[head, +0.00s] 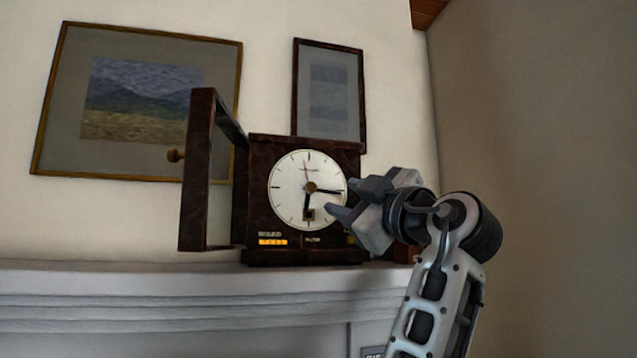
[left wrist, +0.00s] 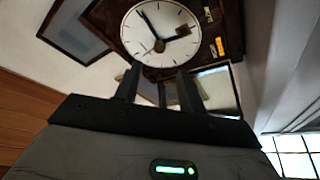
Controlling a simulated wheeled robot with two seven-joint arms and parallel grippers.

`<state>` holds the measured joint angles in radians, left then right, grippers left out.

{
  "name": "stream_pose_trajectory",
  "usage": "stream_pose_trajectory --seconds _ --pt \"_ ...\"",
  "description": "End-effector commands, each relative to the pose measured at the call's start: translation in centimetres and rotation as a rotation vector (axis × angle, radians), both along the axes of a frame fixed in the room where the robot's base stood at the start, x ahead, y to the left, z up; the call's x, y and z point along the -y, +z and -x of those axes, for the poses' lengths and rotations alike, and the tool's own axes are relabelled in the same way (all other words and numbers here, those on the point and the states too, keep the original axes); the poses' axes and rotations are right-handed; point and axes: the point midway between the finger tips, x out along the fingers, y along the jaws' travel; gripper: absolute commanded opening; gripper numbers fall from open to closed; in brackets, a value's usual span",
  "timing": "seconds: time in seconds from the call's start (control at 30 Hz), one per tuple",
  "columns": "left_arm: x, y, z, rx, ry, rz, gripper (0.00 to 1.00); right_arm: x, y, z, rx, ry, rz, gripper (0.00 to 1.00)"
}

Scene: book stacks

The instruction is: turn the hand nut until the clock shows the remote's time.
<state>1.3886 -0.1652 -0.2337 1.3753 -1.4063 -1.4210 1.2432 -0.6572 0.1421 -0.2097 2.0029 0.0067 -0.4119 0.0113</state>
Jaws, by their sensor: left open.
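A dark wooden clock (head: 255,200) stands on a mantel, its glazed door (head: 195,170) swung open to the left. On its white dial (head: 290,190), one dark hand points right near 3 and another points down near 6; a thin reddish hand is near 12. The brass hand nut (head: 311,188) is at the dial's centre; it also shows in the left wrist view (left wrist: 159,46). My left gripper (head: 343,198) is open and empty, in front of the dial's right side. In the left wrist view, its fingers (left wrist: 158,70) point toward the dial around the nut's direction. No remote is recognisable.
The pale mantel (head: 150,285) runs below. Two framed pictures (head: 140,150) (head: 328,90) hang behind. The open door sticks out left of the dial; the wall at right is bare.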

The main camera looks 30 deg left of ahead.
Motion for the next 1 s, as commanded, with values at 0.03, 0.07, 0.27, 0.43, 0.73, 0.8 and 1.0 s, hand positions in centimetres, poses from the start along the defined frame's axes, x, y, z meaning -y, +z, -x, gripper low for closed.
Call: stream_pose_trajectory --seconds 0.03,0.07,0.27,0.43,0.73,0.8,1.0 --pt "-1.2 0.7 -0.4 -0.003 0.004 0.001 0.40 0.1 0.6 0.0 -0.001 -0.002 0.001 0.37" --pt "-1.7 0.8 -0.7 -0.003 0.003 0.001 0.40 0.1 0.7 0.0 -0.001 -0.002 0.002 0.37" --pt "-5.3 1.9 -2.3 -0.004 0.002 0.000 0.40 0.3 1.5 0.2 -0.005 -0.006 0.007 0.37" --pt "-7.3 2.4 -3.3 -0.003 0.001 0.000 0.40 0.5 1.6 0.3 -0.011 -0.010 0.012 0.37" --pt "-8.2 2.5 -3.7 -0.002 -0.001 0.001 0.40 0.8 1.5 0.3 -0.009 -0.016 0.015 0.37" --pt "-8.2 2.4 -3.7 -0.002 -0.001 0.001 0.40 0.8 1.5 0.3 -0.009 -0.016 0.015 0.37" --pt "-8.2 2.5 -3.7 -0.002 -0.001 0.001 0.07 0.8 1.5 0.3 -0.010 -0.016 0.014 0.37"
